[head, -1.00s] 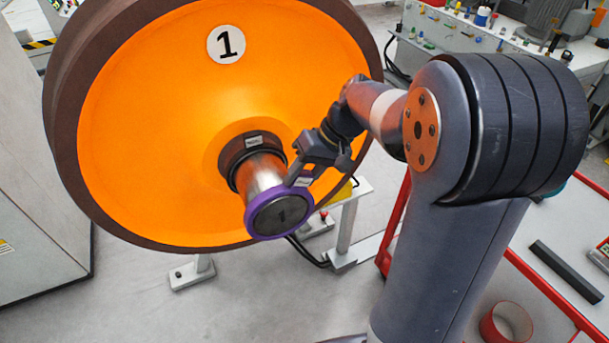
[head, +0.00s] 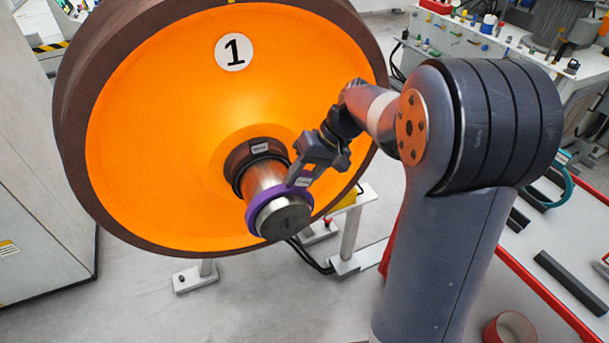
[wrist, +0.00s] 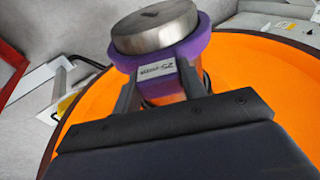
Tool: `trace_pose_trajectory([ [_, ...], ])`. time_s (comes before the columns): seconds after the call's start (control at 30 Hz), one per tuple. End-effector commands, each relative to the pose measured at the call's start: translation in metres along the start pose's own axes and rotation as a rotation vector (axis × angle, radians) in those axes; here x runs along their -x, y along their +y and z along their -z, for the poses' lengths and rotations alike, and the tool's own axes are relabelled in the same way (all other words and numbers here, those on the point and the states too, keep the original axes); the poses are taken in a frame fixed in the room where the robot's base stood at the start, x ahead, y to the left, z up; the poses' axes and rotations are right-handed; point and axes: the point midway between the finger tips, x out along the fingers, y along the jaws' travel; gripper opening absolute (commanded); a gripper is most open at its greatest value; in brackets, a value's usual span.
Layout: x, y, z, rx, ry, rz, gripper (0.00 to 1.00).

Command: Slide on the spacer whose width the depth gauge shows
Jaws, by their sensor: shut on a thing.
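A large orange wheel (head: 150,110) with a dark rim and a round "1" label faces me. Its bare metal axle end (head: 285,218) points toward me. A purple spacer ring (head: 252,214) is around the axle, a little behind its end face. My gripper (head: 301,178) is shut on the spacer's white-labelled tab at the ring's upper right. In the wrist view the fingers hold this tab on both sides, and the purple spacer (wrist: 198,50) surrounds the metal end. A dark collar (head: 240,155) with a small label sits farther in, at the hub. The depth gauge cannot be made out.
A grey stand (head: 347,240) is below the wheel. A grey cabinet (head: 40,170) stands at the left.

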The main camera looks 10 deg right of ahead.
Motion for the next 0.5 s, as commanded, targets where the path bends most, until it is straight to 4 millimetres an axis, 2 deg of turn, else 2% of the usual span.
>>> trace_pose_trajectory([
  [0.5,-0.001,-0.001,0.013,0.001,0.001,0.000,0.14],
])
